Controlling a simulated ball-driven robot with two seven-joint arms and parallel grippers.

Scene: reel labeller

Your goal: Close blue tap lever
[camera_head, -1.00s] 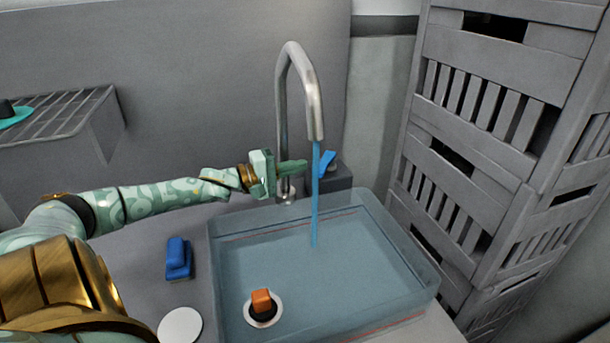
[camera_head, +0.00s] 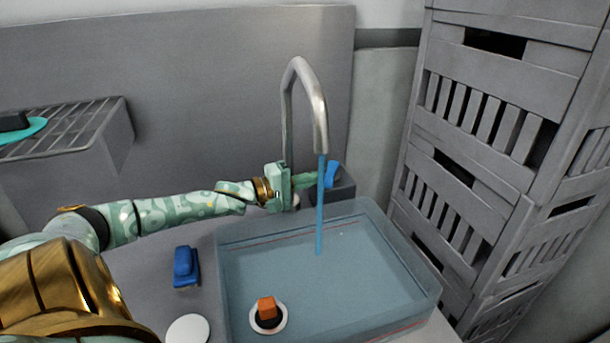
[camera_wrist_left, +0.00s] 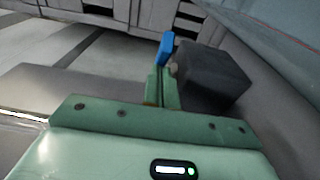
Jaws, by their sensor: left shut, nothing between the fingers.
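The blue tap lever (camera_head: 332,174) stands tilted on a dark block (camera_head: 344,188) behind the basin. The steel tap (camera_head: 318,112) arches up beside it, and a blue stream of water (camera_head: 320,210) falls from its spout into the basin. My left gripper (camera_head: 311,180) is shut and empty, its fingertips at the lever's left side. In the left wrist view the shut fingers (camera_wrist_left: 162,90) point at the blue lever (camera_wrist_left: 166,48), and the tips meet its lower part or come very close. I cannot tell whether they touch. My right gripper is not in view.
A clear basin (camera_head: 428,275) holds an orange-and-black plug (camera_head: 267,308). A blue sponge-like block (camera_head: 186,266) and a white disc (camera_head: 188,330) lie left of it. Grey stacked crates (camera_head: 490,130) stand at the right. A wire rack (camera_head: 80,128) is at the left.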

